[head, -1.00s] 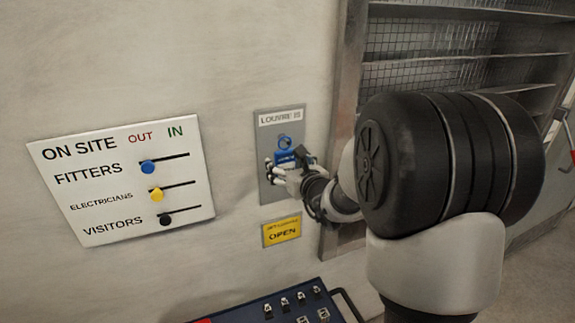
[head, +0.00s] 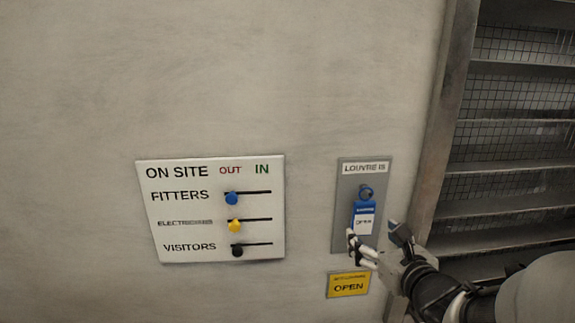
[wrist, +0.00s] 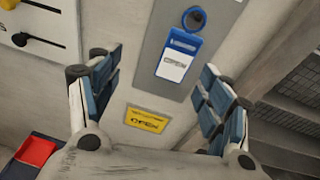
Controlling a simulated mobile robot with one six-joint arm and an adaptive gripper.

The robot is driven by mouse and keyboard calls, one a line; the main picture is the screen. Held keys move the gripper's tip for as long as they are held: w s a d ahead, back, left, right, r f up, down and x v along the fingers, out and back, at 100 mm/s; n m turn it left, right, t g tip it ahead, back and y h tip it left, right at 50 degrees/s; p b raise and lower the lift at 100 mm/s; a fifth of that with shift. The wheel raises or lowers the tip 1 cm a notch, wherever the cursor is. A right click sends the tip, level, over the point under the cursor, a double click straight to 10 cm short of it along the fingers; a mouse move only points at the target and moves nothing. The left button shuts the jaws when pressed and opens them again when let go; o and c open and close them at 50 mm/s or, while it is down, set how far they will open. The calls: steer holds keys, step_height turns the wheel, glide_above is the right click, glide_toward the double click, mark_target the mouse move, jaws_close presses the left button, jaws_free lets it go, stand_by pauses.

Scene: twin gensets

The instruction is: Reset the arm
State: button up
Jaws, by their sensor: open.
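My gripper (head: 378,244) is at the lower right in the head view, just below and to the right of a blue and white tag reading OPEN (head: 364,221). The tag hangs from a blue ring or hook on a grey plate (head: 347,190) marked LOUVRE IS. In the wrist view my gripper (wrist: 160,95) has its fingers spread wide with nothing between them. There the tag (wrist: 178,56) hangs beyond the fingertips, apart from them.
A white ON SITE board (head: 210,255) with blue, yellow and black sliders is to the left. A yellow OPEN label (head: 348,285) is below the plate. A louvre with metal slats (head: 515,145) is at the right. A red and blue item (wrist: 35,152) shows low in the wrist view.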

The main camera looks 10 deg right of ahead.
steer(key=s+a+f+n+g+y+b, duration=0.1)
steer(key=s+a+n+g+y+b, duration=0.15)
steer(key=a+n, duration=0.4)
steer(key=s+a+f+n+g+y+b, duration=0.1)
steer(key=s+a+n+y, duration=0.3)
steer(key=a, duration=0.4)
steer(key=s+a+f+n+g+b, duration=0.3)
steer(key=s+a+f+n+g, duration=0.25)
steer(key=s+n, duration=0.5)
steer(key=s+d+f+n+g+h+b, duration=0.2)
steer(key=s+d+f+n+h+b, duration=0.2)
steer(key=s+d+f+n+h, duration=0.4)
steer(key=s+d+n, duration=0.2)
steer(key=n, duration=0.3)
steer(key=shift+d+f+b, duration=0.15)
steer(key=shift+f+b, duration=0.2)
steer(key=shift+b, duration=0.05)
